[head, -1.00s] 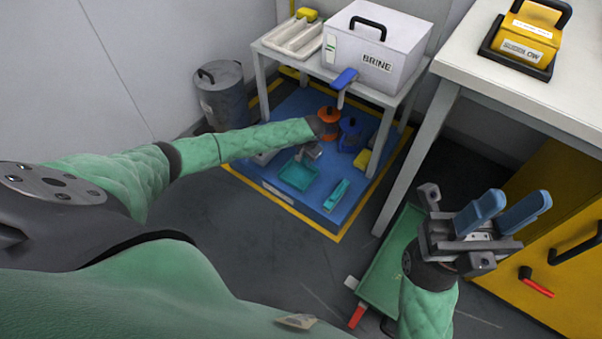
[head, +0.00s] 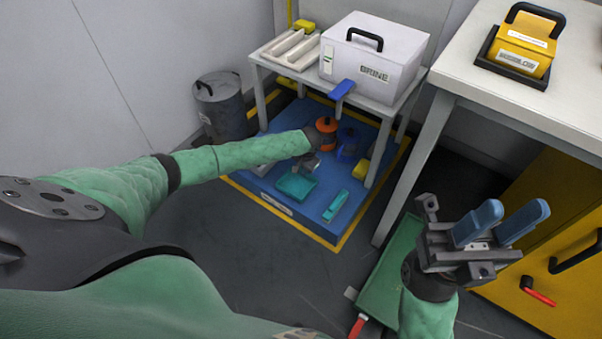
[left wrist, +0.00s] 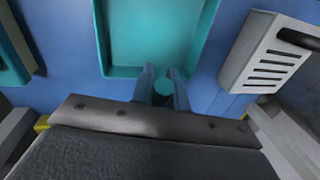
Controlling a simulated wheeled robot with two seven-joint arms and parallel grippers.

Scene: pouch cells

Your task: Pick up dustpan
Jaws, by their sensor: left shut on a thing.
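The teal dustpan (head: 296,186) lies at the blue platform under the small table. In the left wrist view its pan (left wrist: 160,35) fills the top middle, with the handle end between my fingers. My left gripper (head: 309,160) is at the dustpan's handle; in the left wrist view its fingers (left wrist: 163,86) are shut on that handle. Much of the handle is hidden by the gripper. Whether the pan is lifted off the platform I cannot tell. My right gripper (head: 501,222) is empty, its two blue fingers apart, in front of the yellow cabinet.
A teal bar-shaped object (head: 335,205) lies right of the dustpan. Orange (head: 326,129) and blue (head: 347,146) containers stand behind. The small table's legs (head: 380,150) flank the space. A green tray (head: 390,265) lies near my right arm. A grey bin (head: 222,105) stands left.

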